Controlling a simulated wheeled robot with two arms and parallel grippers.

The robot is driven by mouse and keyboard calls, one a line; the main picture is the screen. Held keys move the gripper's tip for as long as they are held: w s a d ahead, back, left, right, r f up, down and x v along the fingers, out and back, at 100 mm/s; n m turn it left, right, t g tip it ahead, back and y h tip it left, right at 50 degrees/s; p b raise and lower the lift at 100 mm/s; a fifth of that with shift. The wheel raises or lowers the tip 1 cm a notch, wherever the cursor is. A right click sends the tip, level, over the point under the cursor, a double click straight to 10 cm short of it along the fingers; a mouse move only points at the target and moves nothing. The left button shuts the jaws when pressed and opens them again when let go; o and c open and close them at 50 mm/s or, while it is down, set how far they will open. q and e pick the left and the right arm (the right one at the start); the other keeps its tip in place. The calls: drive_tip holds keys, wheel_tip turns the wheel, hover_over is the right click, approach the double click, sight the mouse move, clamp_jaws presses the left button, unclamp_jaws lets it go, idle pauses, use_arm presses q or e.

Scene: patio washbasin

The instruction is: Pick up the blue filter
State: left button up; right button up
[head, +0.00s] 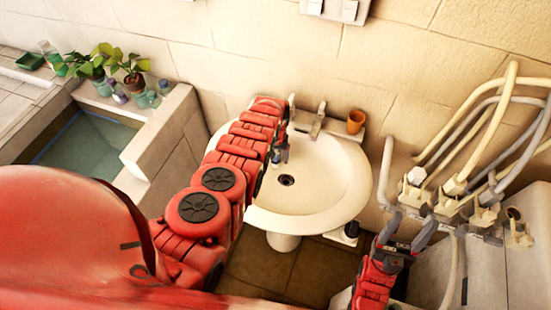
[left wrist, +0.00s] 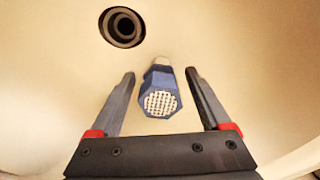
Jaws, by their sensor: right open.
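The blue filter (left wrist: 160,92) shows in the left wrist view as a faceted blue body with a white perforated end facing the camera. It lies in the white washbasin (head: 335,190), near the dark drain (left wrist: 122,27). My left gripper (left wrist: 160,73) is open, with one finger on each side of the filter and a visible gap to both. In the head view, my left gripper (head: 279,150) is over the basin, and the filter there is small and hard to make out. My right gripper (head: 407,227) is open and empty, right of the basin.
A tap (head: 318,120) and an orange cup (head: 356,122) are at the basin's back edge. Pale pipes with valves (head: 450,190) crowd the right side. Potted plants (head: 130,68) and small bottles stand on a ledge at the left, beside a water-filled trough (head: 85,145).

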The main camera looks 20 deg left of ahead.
use_arm(q)
clamp_jaws()
drive_tip(key=shift+r, duration=0.25)
